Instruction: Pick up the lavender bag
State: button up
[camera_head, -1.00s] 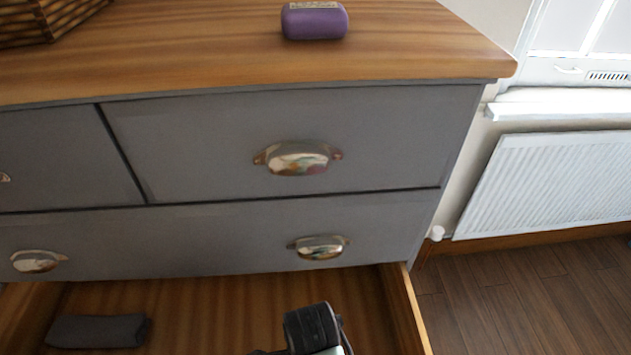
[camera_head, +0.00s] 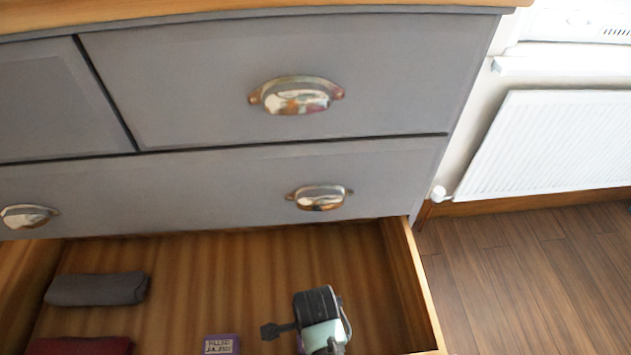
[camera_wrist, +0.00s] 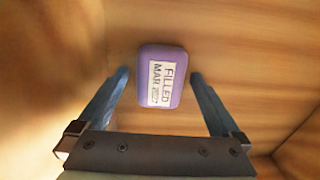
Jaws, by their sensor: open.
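In the wrist view a purple lavender bag (camera_wrist: 174,62) with a white label reading FILLED MAR, and a year, lies on the wood of the drawer. My gripper (camera_wrist: 160,76) is open, with a finger on either side of the bag's near end, apart from it; how far above I cannot tell.
The open drawer (camera_head: 412,285) also holds a rolled grey cloth (camera_head: 97,289) and a dark red one (camera_head: 80,346) at the left. Its right wall is close to my gripper. Closed grey drawers with metal handles (camera_head: 320,197) rise behind. A radiator (camera_head: 555,145) stands at right.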

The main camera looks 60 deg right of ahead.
jog(key=c, duration=1.3)
jog(key=shift+r, duration=0.15)
jog(key=shift+c, duration=0.2)
